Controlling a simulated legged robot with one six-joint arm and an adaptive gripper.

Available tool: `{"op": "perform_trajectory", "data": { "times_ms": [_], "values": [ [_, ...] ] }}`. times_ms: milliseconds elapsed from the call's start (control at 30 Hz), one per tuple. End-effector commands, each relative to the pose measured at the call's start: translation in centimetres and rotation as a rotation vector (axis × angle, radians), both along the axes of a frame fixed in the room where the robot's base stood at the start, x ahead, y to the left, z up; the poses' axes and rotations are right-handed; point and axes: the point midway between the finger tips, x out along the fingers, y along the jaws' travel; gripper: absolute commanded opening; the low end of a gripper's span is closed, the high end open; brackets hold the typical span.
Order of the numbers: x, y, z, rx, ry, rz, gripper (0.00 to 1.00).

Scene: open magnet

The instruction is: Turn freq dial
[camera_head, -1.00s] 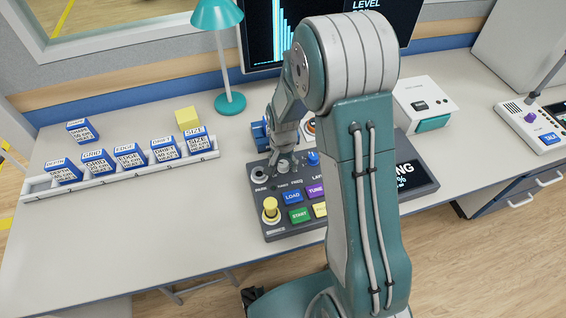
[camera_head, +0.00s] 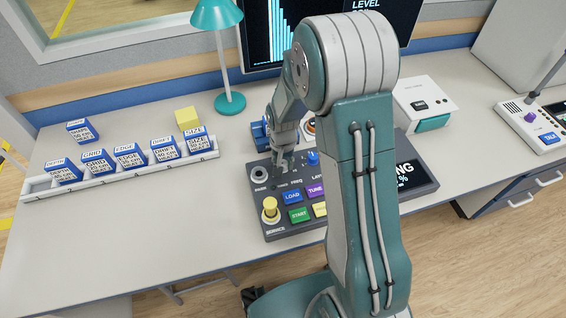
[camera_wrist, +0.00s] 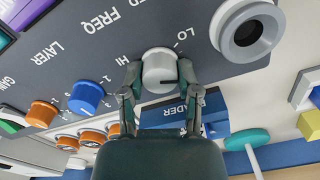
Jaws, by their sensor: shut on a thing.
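The freq dial (camera_wrist: 158,68) is a silver-grey knob with a dark pointer line, set in the dark control panel (camera_head: 283,214) between the "HI" and "LO" marks. In the wrist view the pointer line runs to the right, below the "LO" side. My gripper (camera_wrist: 161,80) is shut on the dial, one finger on each side of it. In the head view my gripper (camera_head: 280,167) reaches down to the panel's upper left, and its fingers hide most of the dial.
A grey round socket (camera_wrist: 247,32) is close beside the dial, and a blue layer knob (camera_wrist: 86,97) is on the other side. A yellow knob (camera_head: 270,207) and several coloured buttons stand in front. A blue block labelled "ADER" (camera_wrist: 185,113) is behind the panel.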

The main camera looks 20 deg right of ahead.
Motion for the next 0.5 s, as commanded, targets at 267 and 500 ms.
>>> {"op": "perform_trajectory", "data": {
  "times_ms": [267,500],
  "values": [
    [0.03,0.04,-0.05,0.001,-0.001,-0.001,0.77],
    [-0.01,0.02,0.0,0.0,-0.001,-0.001,0.77]
  ]
}}
